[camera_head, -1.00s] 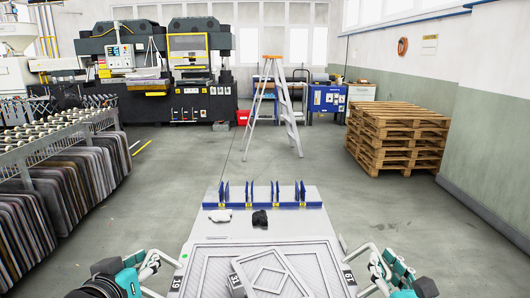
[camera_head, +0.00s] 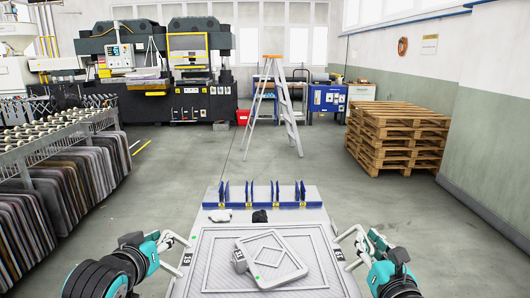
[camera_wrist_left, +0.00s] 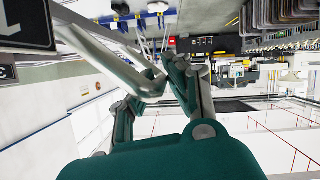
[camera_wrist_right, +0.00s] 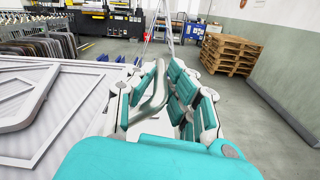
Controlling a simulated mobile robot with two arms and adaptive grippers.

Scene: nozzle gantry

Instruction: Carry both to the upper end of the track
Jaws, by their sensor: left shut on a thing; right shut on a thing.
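A wide grey tray (camera_head: 213,281) with a raised rim fills the lower middle of the head view. A smaller framed plate (camera_head: 289,278) with a diamond outline lies turned at an angle on it. A small grey block (camera_head: 239,261) is at the plate's left edge. My left gripper (camera_head: 158,245) is shut on the tray's left bent-bar handle, seen closely in the left wrist view (camera_wrist_left: 150,85). My right gripper (camera_head: 370,243) is shut on the right handle, also seen in the right wrist view (camera_wrist_right: 153,99). Dark number labels sit beside both handles.
A pale board (camera_head: 314,197) with blue brackets lies beyond the tray, with a white piece (camera_head: 219,216) and a black piece (camera_head: 260,216) near it. A stepladder (camera_head: 289,115), pallets (camera_head: 398,140) and a rack of panels (camera_head: 57,185) stand around. Open floor lies between.

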